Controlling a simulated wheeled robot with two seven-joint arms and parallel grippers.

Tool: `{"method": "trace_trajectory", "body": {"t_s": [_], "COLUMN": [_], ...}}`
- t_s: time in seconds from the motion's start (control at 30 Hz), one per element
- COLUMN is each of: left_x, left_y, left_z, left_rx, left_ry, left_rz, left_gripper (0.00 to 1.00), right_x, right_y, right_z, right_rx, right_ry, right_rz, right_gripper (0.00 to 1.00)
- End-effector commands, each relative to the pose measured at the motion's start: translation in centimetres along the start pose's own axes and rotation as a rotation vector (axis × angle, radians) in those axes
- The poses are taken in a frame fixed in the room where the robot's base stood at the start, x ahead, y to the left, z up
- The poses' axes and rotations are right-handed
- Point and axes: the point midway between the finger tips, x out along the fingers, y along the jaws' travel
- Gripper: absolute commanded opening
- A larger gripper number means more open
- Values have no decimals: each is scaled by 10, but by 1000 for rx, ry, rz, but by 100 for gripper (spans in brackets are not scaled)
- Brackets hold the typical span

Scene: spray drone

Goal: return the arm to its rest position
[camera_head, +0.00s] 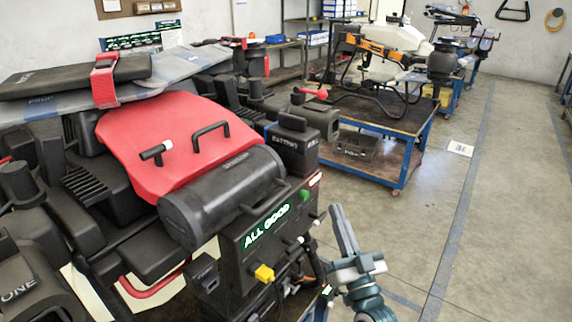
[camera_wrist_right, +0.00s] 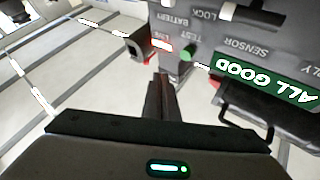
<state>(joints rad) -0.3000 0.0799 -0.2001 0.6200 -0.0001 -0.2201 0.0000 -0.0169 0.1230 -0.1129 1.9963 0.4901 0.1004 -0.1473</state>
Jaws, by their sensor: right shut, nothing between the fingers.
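My right arm (camera_head: 362,283), white and blue-grey, is at the bottom centre of the head view, just right of the drone's control panel. My right gripper (camera_head: 304,282) is small and partly lost against dark parts there. In the right wrist view its dark fingers (camera_wrist_right: 160,98) are together with nothing between them, in front of the panel (camera_wrist_right: 205,50). The panel has an "ALL GOOD" display (camera_head: 268,226), a green button (camera_head: 304,195) and a yellow knob (camera_head: 264,273). I cannot tell whether the gripper touches the panel. My left gripper is not in view.
The large drone, with a red cover (camera_head: 165,145) and black tank (camera_head: 225,195), fills the left side. A blue-framed workbench (camera_head: 400,130) with another drone (camera_head: 385,50) stands behind. The grey floor (camera_head: 490,200) to the right is open.

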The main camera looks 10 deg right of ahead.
Motion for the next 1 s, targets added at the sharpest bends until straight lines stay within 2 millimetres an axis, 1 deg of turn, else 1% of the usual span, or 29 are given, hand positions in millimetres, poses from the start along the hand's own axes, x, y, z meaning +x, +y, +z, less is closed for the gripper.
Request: {"method": "trace_trajectory", "body": {"t_s": [0.07, 0.17, 0.27, 0.3, 0.37, 0.4, 0.47, 0.5, 0.57, 0.6, 0.67, 0.7, 0.77, 0.8, 0.87, 0.9, 0.97, 1.0], "left_x": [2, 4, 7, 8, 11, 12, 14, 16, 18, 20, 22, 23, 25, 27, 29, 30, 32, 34], "left_y": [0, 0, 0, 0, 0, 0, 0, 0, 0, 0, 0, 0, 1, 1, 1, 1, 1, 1], "left_z": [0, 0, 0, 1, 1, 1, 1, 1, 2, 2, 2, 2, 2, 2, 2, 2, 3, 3], "left_rx": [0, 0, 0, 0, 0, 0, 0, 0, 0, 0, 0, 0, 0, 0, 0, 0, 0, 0], "left_ry": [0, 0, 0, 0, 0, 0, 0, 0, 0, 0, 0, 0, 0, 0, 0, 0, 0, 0], "left_rz": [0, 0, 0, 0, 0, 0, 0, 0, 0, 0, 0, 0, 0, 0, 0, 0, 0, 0], "left_gripper": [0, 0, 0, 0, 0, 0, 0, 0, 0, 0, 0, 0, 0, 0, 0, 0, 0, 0], "right_x": [-4, -12, -27, -35, -49, -60, -78, -91, -112, -126, -150, -166, -192, -209, -237, -257, -286, -306], "right_y": [3, 9, 18, 22, 28, 32, 39, 43, 48, 52, 57, 60, 65, 68, 72, 74, 78, 80], "right_z": [14, 42, 82, 100, 130, 151, 182, 202, 230, 249, 276, 294, 318, 334, 357, 371, 391, 404], "right_rx": [-3, -12, -22, -28, -36, -41, -50, -55, -64, -69, -78, -83, -89, -95, -101, -107, -114, -118], "right_ry": [-26, -78, -154, -191, -252, -293, -357, -401, -465, -506, -570, -614, -676, -718, -781, -824, -887, -927], "right_rz": [6, 16, 31, 38, 48, 55, 66, 73, 82, 87, 96, 101, 108, 113, 120, 124, 130, 133], "right_gripper": [0, 0, 0, 0, 0, 0, 0, 0, 0, 0, 0, 0, 0, 0, 0, 0, 0, 0]}}
